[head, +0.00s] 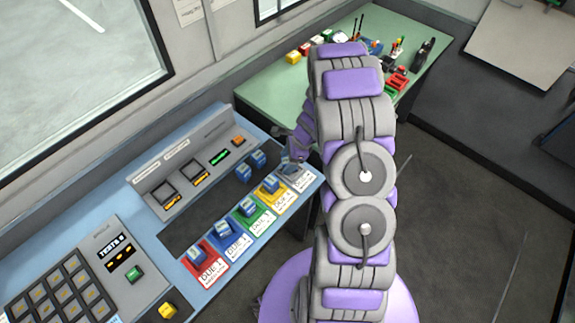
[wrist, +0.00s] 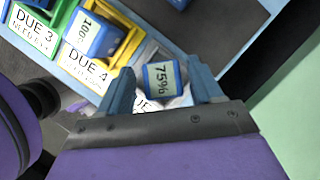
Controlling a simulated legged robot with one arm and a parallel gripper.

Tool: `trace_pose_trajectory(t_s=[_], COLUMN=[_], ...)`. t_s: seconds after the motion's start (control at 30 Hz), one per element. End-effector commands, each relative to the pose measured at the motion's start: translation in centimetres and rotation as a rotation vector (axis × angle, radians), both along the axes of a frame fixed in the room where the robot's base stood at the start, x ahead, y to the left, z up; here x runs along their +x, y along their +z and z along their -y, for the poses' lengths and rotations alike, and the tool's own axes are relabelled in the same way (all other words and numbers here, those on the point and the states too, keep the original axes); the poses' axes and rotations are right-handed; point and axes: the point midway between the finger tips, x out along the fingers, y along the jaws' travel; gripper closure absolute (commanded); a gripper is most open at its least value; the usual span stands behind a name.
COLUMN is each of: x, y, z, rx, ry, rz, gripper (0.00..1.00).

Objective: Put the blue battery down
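A blue battery (wrist: 162,79) labelled 75% is between the two blue-grey fingers of my gripper (wrist: 162,88) in the wrist view. A narrow gap shows between the battery and each finger, so the fingers look open around it. A white holder with a partly hidden DUE label (wrist: 148,103) lies just below or under the battery; contact cannot be judged. In the head view, my gripper (head: 294,152) is over the white holder (head: 298,178) at the right end of the row, and the battery there is hard to make out.
Blue batteries sit in the red (head: 198,253), blue (head: 222,229), green (head: 247,207) and yellow (head: 270,185) holders. Two more blue batteries (head: 243,172) (head: 258,159) stand behind on the blue console (head: 150,255). A green table (head: 255,95) with small items is beyond.

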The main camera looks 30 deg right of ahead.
Motion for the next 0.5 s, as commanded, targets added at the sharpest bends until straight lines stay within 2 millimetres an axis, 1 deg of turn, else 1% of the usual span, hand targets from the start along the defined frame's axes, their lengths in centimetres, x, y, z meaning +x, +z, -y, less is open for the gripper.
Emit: trace_pose_trajectory(t_s=[0.03,0.07,0.5], x=[0.0,-0.01,0.09], y=[-0.02,-0.04,-0.02], z=[0.15,0.2,-0.27], rx=[0.001,0.001,-0.003], ry=[-0.001,-0.001,0.0], rz=[0.0,0.0,-0.001], gripper=[0.4,0.43,0.85])
